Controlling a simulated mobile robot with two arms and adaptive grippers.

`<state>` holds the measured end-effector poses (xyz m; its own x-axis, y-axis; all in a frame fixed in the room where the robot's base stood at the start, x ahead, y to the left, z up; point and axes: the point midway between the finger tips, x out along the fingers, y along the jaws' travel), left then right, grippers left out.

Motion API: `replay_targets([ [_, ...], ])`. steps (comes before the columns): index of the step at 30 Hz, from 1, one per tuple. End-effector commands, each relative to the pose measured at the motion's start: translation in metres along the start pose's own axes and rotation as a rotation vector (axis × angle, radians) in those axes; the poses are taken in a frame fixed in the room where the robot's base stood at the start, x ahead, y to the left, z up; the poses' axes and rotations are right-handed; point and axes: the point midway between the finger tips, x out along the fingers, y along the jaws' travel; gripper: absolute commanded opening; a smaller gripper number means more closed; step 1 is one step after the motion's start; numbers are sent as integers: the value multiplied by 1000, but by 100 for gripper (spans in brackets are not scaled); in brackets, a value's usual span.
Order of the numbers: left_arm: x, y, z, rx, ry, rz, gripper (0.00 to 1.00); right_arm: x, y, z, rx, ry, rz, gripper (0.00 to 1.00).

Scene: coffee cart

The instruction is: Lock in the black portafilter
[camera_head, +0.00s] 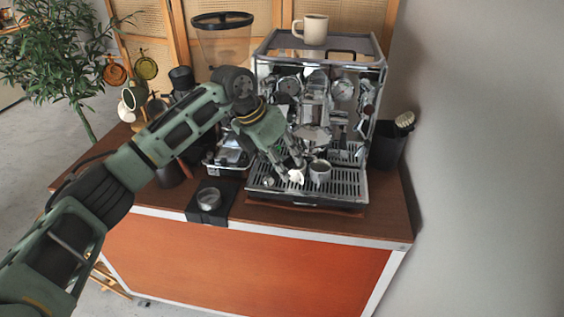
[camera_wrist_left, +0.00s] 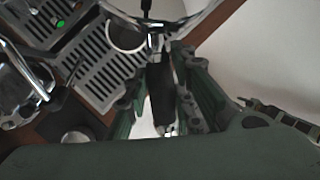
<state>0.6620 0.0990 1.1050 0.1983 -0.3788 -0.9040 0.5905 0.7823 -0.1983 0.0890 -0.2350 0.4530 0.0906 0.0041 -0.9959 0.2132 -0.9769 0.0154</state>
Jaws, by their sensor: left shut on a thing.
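My left gripper (camera_head: 292,168) reaches in from the left, in front of the espresso machine (camera_head: 345,70). In the left wrist view the gripper (camera_wrist_left: 162,98) is shut on the black handle of the portafilter (camera_wrist_left: 161,88), with a finger on either side. The handle runs up to bright metal at the top edge, by the group area. In the head view the gripper largely hides the portafilter. I cannot tell whether its head is seated in the group head (camera_head: 313,132). My right gripper is not in view.
A grey cup (camera_head: 320,171) stands on the drip tray (camera_head: 340,187), close to the gripper. A beige mug (camera_head: 315,29) sits on top of the machine. A grinder (camera_head: 222,40) is at left, a metal tamper-like piece (camera_head: 209,199) on a dark mat, and a black bin (camera_head: 388,146) at right.

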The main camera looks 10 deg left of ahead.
Motion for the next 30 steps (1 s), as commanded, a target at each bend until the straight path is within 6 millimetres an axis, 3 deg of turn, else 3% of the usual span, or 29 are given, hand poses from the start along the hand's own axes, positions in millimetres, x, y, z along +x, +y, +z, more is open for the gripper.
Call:
replay_targets([
  [30, -12, -3, 6, 0, -6, -2, 0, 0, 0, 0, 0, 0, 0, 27],
])
